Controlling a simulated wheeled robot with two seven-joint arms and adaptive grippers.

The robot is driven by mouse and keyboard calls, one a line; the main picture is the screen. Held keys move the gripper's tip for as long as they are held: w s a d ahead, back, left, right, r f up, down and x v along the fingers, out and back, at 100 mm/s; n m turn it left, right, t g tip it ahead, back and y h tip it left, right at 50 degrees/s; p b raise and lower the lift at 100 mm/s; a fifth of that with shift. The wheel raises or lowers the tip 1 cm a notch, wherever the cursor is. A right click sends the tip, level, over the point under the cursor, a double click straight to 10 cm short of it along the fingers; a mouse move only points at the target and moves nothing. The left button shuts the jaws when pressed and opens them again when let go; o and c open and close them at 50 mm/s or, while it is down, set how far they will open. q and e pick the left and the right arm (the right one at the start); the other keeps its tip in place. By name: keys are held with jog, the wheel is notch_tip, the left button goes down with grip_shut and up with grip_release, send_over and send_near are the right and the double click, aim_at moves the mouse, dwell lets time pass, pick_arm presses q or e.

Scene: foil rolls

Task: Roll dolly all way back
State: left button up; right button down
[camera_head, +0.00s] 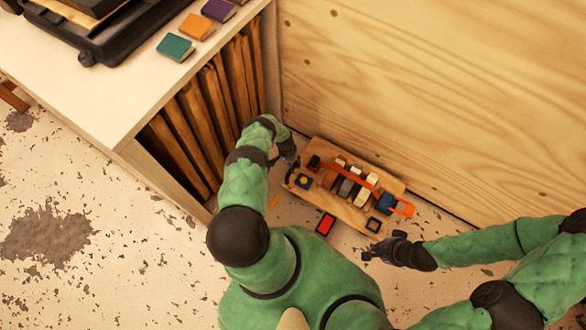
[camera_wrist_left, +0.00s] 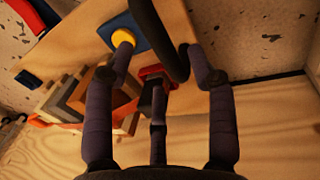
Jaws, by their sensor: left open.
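The dolly (camera_head: 352,215) is a light wooden board on the floor, close against the plywood wall, carrying several upright rolls or discs (camera_head: 350,187) under an orange strap. My left gripper (camera_head: 289,160) is at the board's left end. In the left wrist view its fingers (camera_wrist_left: 160,70) are spread over the board (camera_wrist_left: 85,45), with a dark curved bar (camera_wrist_left: 165,45) between them; I cannot tell whether they touch it. A blue plate with a yellow knob (camera_wrist_left: 122,37) is beside one finger. My right gripper (camera_head: 376,250) is just off the board's front right corner, its fingers too small to judge.
The plywood wall (camera_head: 440,90) runs behind the dolly. A white shelf unit (camera_head: 120,85) with upright brown boards (camera_head: 205,105) stands at left. The floor at left is open.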

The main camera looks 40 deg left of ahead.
pick_arm(q)
jog(key=shift+d+f+b, duration=0.15)
jog(key=shift+f+b, duration=0.1)
jog(key=shift+f, duration=0.45)
jog(key=shift+d+f+b, duration=0.1)
jog(key=shift+f+b, duration=0.15)
jog(key=shift+f, duration=0.45)
grip_shut()
jog(key=shift+d, duration=0.1)
